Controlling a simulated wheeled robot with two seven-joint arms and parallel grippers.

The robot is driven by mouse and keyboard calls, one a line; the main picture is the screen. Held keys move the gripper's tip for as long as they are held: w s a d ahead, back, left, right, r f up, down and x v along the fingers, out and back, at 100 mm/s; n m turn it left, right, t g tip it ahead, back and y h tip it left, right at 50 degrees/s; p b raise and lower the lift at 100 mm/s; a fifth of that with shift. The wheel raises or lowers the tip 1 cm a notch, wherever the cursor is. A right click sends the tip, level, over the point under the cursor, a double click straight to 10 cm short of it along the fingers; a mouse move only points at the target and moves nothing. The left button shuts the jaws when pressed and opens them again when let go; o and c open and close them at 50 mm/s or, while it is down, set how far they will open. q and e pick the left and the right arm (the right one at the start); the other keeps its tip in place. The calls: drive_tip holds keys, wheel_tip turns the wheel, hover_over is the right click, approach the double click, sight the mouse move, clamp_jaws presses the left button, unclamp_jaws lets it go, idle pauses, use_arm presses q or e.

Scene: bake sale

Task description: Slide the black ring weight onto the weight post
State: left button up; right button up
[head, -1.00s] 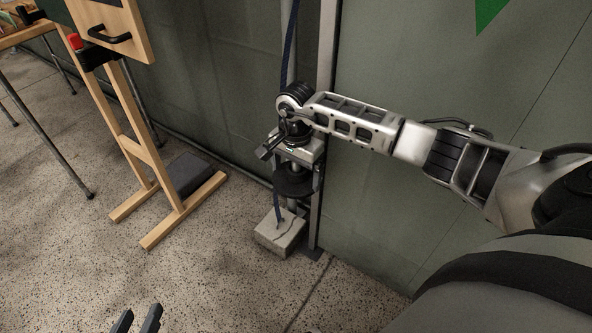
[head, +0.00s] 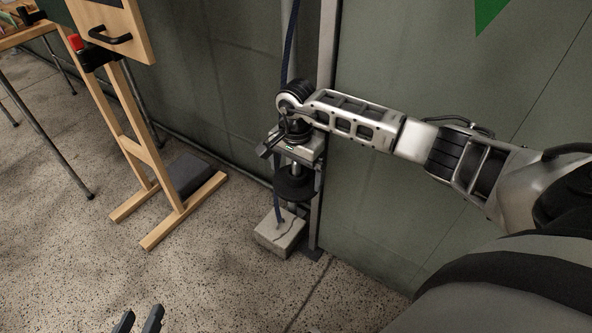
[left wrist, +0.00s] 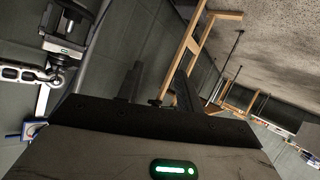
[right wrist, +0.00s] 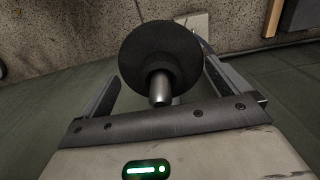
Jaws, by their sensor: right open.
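The black ring weight (head: 294,184) is around the metal weight post (head: 295,169), above the pale block on the floor. In the right wrist view the ring (right wrist: 160,50) is a broad dark disc, and the post (right wrist: 160,88) sticks out of its middle towards the camera. My right gripper (head: 297,178) points down over the post. Its fingers stand apart on either side of the ring and post, with visible gaps. My left gripper (head: 138,322) is empty, its fingers apart, at the bottom edge of the head view, far from the post.
A pale block (head: 280,233) sits on the floor under the post, with a blue rope (head: 289,45) running up by the wall. A wooden stand (head: 135,150) with a dark slab (head: 188,173) at its foot is to the left. Speckled floor in front is clear.

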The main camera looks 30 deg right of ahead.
use_arm(q)
drive_tip(key=f+g+p, duration=0.1)
drive_tip(key=a+f+y+p, duration=0.1)
drive_tip(key=p, duration=0.1)
drive_tip(key=shift+s+a+f+g, duration=0.1)
drive_tip(key=shift+s+f+g, duration=0.15)
drive_tip(key=shift+g, duration=0.15)
use_arm(e)
wheel_tip(320, 180, up, 16)
drive_tip(key=shift+f, duration=0.25)
use_arm(q)
drive_tip(key=shift+r, duration=0.15)
